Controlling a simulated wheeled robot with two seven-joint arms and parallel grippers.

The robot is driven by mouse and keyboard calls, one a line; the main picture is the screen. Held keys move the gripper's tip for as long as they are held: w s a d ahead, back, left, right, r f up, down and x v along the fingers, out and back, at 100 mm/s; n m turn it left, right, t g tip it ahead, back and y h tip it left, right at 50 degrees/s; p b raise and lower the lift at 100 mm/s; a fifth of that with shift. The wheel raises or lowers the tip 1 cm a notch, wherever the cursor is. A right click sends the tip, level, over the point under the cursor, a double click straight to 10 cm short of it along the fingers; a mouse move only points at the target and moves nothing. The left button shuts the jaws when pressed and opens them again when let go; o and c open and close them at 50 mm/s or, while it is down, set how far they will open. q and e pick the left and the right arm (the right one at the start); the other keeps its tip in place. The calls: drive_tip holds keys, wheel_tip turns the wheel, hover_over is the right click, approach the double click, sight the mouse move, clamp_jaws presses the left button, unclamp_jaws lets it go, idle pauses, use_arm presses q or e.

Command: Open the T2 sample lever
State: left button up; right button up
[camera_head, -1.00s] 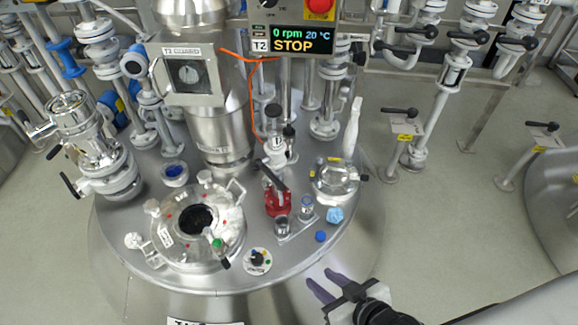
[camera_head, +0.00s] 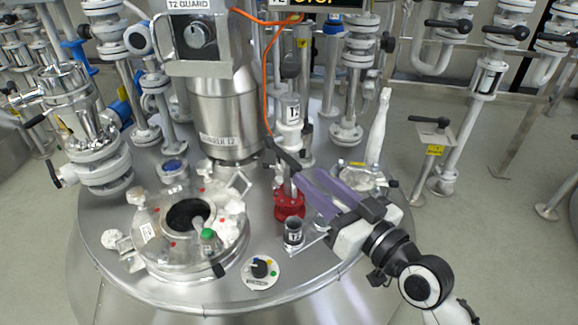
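The T2 sample lever (camera_head: 283,155) is a black handle above a red valve body (camera_head: 289,204) on the vessel lid, right of the round hatch. It slants from upper left to lower right. My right gripper (camera_head: 309,178) comes in from the lower right, with two purple fingers pointing up and left. A gap shows between the fingers, and nothing is seen held. Its fingertips are close to the lever's lower right end; I cannot tell whether they touch. The fingers and hand hide part of the lid right of the red valve. My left gripper is out of view.
A hatch (camera_head: 155,250) with a dark opening and a green-capped item lies left. A small cup (camera_head: 293,232) stands just below my fingers. A selector knob (camera_head: 260,269) sits at the lid's front. A white-labelled post (camera_head: 290,110) and orange cable rise behind the lever.

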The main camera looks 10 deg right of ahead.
sight(289, 157)
drive_tip(key=b+x, duration=0.1)
drive_tip(key=x, duration=0.7)
drive_tip(key=shift+w+a+b, duration=0.2)
drive_tip(key=shift+w+b, duration=0.1)
clamp_jaws()
